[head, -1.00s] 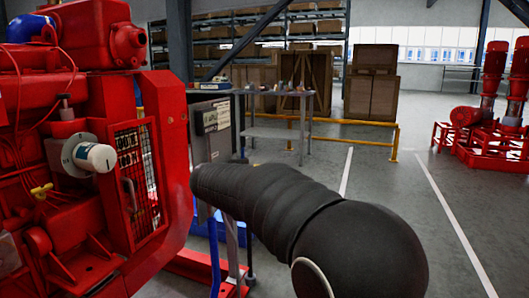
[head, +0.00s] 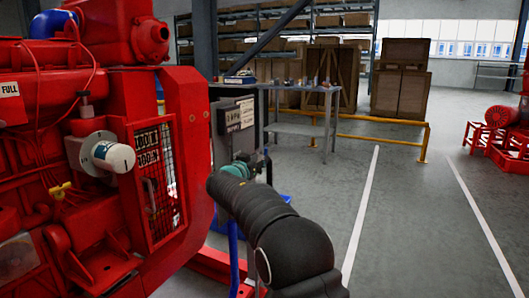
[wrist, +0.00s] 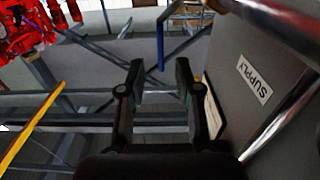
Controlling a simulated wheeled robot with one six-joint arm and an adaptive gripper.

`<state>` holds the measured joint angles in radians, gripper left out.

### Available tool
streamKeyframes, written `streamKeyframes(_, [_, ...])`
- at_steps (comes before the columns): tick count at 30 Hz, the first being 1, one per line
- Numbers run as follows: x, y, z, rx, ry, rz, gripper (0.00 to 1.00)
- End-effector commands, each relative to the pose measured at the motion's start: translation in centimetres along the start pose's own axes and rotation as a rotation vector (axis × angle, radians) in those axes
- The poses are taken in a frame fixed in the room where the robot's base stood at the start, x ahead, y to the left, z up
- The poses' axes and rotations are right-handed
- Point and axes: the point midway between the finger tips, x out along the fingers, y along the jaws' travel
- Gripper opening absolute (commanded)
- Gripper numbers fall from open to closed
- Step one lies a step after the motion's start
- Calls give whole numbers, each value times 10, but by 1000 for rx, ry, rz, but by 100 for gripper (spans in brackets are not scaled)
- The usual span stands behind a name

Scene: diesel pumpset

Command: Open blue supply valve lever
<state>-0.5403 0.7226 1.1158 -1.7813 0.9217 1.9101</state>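In the wrist view, a blue lever (wrist: 160,45) hangs upright just past my gripper (wrist: 158,78). Its lower end shows in the gap between the two black fingertips, closer to the right one. The fingers are apart and do not visibly grip the lever; exact depth is hard to tell. A white "SUPPLY" label (wrist: 254,80) is on a grey panel to the right of the fingers.
A metal pipe (wrist: 285,110) runs close on the right in the wrist view. A grey workbench (head: 300,130) and yellow rail (head: 380,137) stand behind my arm in the head view. Open floor (head: 410,220) lies to the right.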

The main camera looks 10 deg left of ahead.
Motion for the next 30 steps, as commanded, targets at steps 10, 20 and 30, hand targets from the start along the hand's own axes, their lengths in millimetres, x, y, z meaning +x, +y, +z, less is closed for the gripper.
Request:
streamKeyframes(10, [51,-2,-2,0,0,-2,33])
streamKeyframes(20, [61,-3,0,-1,-1,-5,33])
streamKeyframes(30, [60,-3,0,0,-1,-5,0])
